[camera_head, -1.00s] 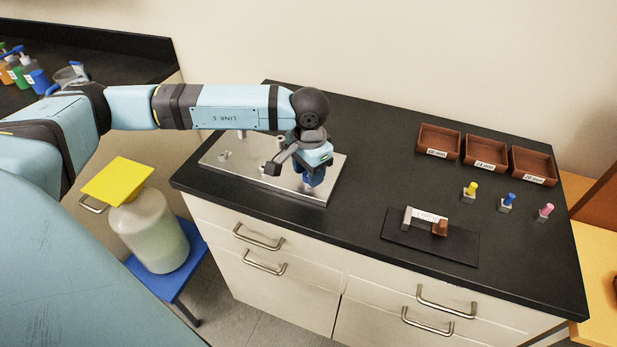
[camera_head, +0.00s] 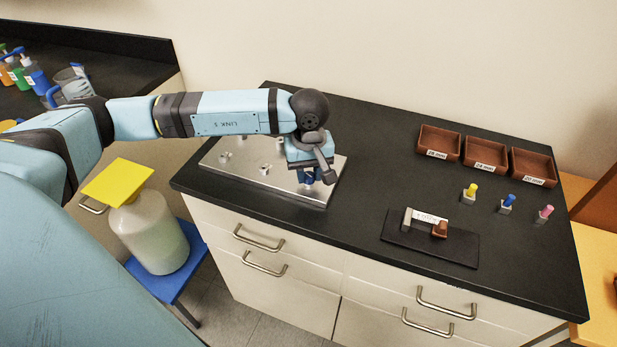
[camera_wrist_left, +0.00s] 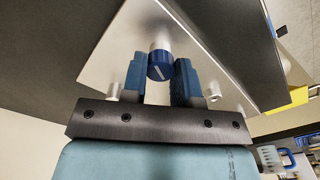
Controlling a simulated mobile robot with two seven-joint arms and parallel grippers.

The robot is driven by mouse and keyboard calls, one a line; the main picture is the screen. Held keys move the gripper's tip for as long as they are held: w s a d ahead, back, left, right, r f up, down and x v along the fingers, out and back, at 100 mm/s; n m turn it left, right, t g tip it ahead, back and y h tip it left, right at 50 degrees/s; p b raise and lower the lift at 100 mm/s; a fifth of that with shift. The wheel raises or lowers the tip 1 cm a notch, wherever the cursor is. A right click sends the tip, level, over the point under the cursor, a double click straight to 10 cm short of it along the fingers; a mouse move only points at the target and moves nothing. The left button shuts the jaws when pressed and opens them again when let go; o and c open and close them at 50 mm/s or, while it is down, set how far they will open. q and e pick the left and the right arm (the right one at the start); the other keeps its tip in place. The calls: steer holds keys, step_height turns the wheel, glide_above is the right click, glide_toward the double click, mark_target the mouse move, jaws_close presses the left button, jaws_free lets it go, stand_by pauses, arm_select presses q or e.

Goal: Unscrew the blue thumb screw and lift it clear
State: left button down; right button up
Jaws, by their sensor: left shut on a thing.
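The blue thumb screw (camera_wrist_left: 160,68) shows in the left wrist view as a round blue head with a pale line across it, in front of a silver post on the metal plate (camera_wrist_left: 112,62). My left gripper (camera_head: 309,180) points down over the right front part of the plate (camera_head: 228,170) in the head view. Its two blue fingers stand on either side of the screw head, shut on it. In the head view the fingers and wrist hide the screw. I cannot tell whether its thread is still in the post. My right gripper is not in view.
Small silver posts (camera_head: 265,169) stand on the plate. To the right are a black mat (camera_head: 455,247) with a small gauge-like fixture, three brown trays (camera_head: 439,141), and yellow, blue (camera_head: 508,201) and pink pegs in small blocks. The counter between plate and mat is clear.

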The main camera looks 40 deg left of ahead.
arm_select(q)
steer(key=n, duration=2)
steer(key=shift+f, duration=0.1)
steer(key=n, duration=0.4)
steer(key=c, duration=1.1)
jaws_free()
